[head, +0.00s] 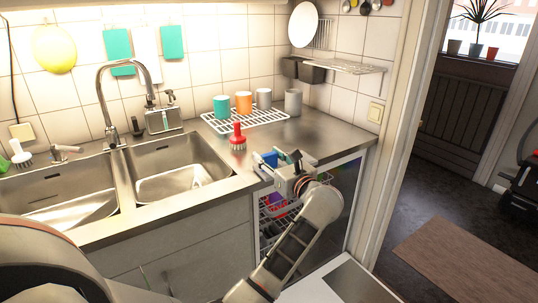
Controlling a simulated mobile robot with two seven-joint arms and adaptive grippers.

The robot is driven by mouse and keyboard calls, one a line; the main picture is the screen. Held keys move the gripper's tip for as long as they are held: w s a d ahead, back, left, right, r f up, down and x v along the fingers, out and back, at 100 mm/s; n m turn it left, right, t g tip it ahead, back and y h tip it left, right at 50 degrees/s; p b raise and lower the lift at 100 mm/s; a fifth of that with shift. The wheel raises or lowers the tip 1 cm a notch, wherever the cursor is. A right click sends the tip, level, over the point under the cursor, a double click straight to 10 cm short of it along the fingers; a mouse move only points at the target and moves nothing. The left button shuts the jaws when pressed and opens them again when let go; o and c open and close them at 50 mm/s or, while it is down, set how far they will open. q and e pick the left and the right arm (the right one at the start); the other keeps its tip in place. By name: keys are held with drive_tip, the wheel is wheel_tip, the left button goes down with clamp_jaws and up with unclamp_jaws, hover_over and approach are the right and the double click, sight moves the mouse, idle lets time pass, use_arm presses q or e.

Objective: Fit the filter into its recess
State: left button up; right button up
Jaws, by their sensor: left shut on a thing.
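My left gripper (280,163) is in front of the counter's right part, above the open dishwasher front. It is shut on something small. Blue and teal parts show at its fingertips, but I cannot tell whether they belong to the filter. The filter cannot be made out for sure anywhere else. A wire rack (268,207) with coloured dishes shows under the counter, partly behind my arm. The recess is not visible. My right gripper is not in view.
The steel counter (300,133) carries a red brush (237,138) and a white drying rack (217,126) with several cups. Two sinks (180,170) lie to the left. A doorway opens at right. A pale flat panel (350,284) lies low in front.

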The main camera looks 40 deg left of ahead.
use_arm(q)
drive_tip(key=shift+f, duration=0.2)
drive_tip(key=o, duration=1.1)
drive_tip(key=shift+o, duration=0.2)
